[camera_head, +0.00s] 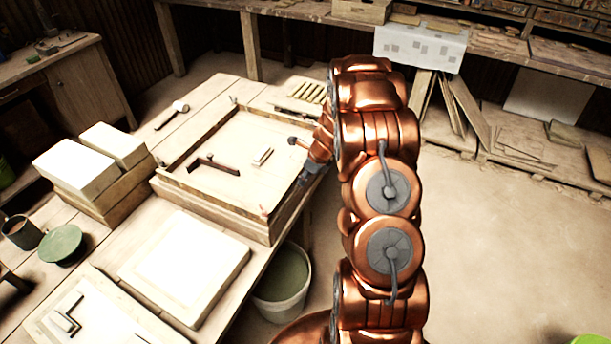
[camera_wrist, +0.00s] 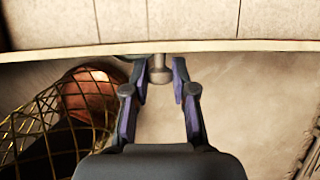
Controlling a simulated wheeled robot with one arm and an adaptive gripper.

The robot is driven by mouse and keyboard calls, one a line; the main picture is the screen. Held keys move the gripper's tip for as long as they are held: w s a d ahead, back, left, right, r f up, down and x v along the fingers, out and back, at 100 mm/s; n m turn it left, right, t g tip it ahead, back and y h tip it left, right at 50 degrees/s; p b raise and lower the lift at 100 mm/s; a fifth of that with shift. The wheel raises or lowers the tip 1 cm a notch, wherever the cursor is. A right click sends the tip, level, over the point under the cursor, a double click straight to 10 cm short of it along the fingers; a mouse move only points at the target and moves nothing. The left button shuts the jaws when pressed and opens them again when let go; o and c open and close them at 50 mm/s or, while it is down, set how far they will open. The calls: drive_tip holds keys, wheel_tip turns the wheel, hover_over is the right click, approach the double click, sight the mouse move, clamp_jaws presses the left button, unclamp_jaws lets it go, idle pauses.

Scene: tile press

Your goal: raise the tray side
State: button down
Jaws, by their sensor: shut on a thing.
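The wooden tray (camera_head: 206,132) is a shallow square box on the workbench, with raised rims along its left and back. Its right side is partly hidden by my arm in the head view. My gripper (camera_head: 308,176) is at that right side. In the wrist view, a thin pale wooden edge (camera_wrist: 230,46) runs across the picture, and a round metal knob (camera_wrist: 159,72) sticks out just below it. A dark angled handle (camera_head: 213,165) and a small pale block (camera_head: 262,156) lie in the tray.
White slabs (camera_head: 185,265) lie on the bench in front, and stacked blocks (camera_head: 75,165) stand at the left. A bucket (camera_head: 283,285) stands on the floor below the bench's right edge. A yellow mesh (camera_wrist: 40,135) shows at lower left in the wrist view. The floor at right is open.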

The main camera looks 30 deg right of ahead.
drive_tip(key=c, duration=0.9)
unclamp_jaws()
drive_tip(key=shift+c, duration=0.2)
drive_tip(key=v, duration=1.2)
drive_tip(key=shift+w, duration=0.1)
drive_tip(key=s+a+r+n+g, duration=0.1)
drive_tip(key=s+a+r+n, duration=0.5)
drive_tip(key=a, duration=0.3)
drive_tip(key=s+a+r+n+g, duration=0.2)
drive_tip(key=s+a+r+n, duration=0.2)
drive_tip(key=s+a+n, duration=0.35)
drive_tip(key=s+a+r+n+g+h+b, duration=0.1)
drive_tip(key=s+a+n, duration=0.3)
drive_tip(key=s+n, duration=0.4)
drive_tip(key=s+a+r+n+g+h+b, duration=0.1)
drive_tip(key=s+a+n, duration=0.4)
drive_tip(key=s, duration=0.9)
drive_tip(key=n, duration=0.3)
drive_tip(key=shift+r+g, duration=0.3)
drive_tip(key=shift+r, duration=0.1)
